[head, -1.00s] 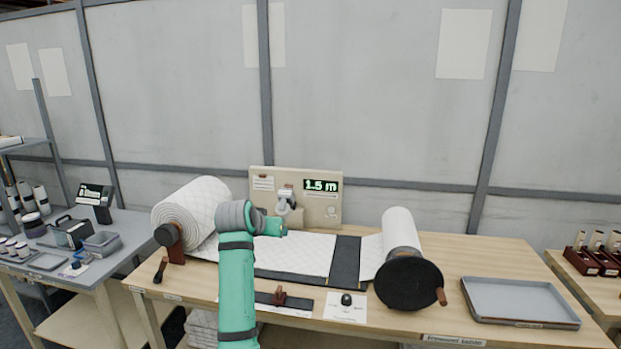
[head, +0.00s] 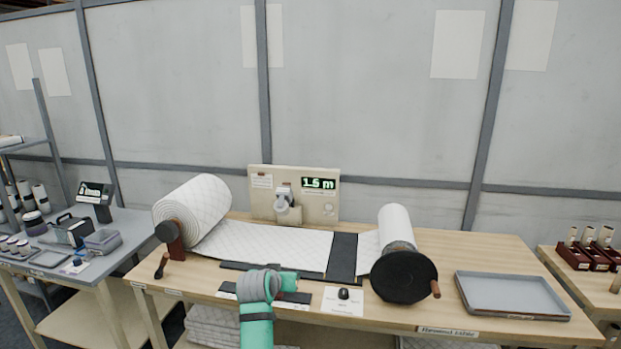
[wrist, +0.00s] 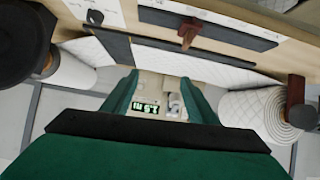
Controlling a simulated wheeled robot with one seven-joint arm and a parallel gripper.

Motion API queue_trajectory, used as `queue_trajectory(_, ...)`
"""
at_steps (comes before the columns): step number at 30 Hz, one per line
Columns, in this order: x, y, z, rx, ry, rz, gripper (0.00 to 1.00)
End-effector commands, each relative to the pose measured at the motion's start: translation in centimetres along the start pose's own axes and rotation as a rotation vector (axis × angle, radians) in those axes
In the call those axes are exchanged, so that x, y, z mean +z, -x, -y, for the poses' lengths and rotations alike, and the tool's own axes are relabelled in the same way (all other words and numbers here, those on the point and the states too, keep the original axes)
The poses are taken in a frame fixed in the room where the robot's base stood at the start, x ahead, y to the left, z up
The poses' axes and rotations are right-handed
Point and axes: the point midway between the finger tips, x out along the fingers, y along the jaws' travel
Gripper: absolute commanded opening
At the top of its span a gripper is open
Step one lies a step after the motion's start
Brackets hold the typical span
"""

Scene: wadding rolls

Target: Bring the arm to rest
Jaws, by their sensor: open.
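My arm (head: 257,325) rises from the bottom of the head view, its grey wrist joint over the front part of the wooden table. My gripper (wrist: 159,85) shows in the wrist view as two green fingers standing well apart. It is open, with nothing held between them; the display panel shows in the gap, farther off. In the head view the fingers cannot be told apart from the arm's green end.
The table bears a large quilted wadding roll (head: 200,209) at left, a smaller roll (head: 396,226) with a black disc at right, and a white sheet (head: 270,245) between them. A display panel (head: 262,205) stands behind. A grey tray (head: 512,294) lies at right.

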Motion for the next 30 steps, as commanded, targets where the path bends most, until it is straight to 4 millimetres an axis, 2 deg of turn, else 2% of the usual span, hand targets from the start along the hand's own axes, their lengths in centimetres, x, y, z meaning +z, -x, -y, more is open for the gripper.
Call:
queue_trajectory(1, 2.7, -0.6, -0.1, -0.005, 0.015, -0.002, 0.53)
queue_trajectory(3, 5.7, -1.1, -0.4, -0.013, 0.03, -0.014, 0.53)
queue_trajectory(9, 13.8, -1.8, -2.7, -0.026, 0.061, -0.048, 0.53)
queue_trajectory(14, 20.1, -1.3, -4.7, -0.038, 0.083, -0.074, 0.53)
queue_trajectory(18, 25.3, 0.0, -6.1, -0.052, 0.098, -0.095, 0.53)
queue_trajectory(23, 30.9, 2.4, -7.6, -0.073, 0.113, -0.119, 0.53)
queue_trajectory(30, 38.3, 7.5, -9.5, -0.104, 0.125, -0.155, 0.53)
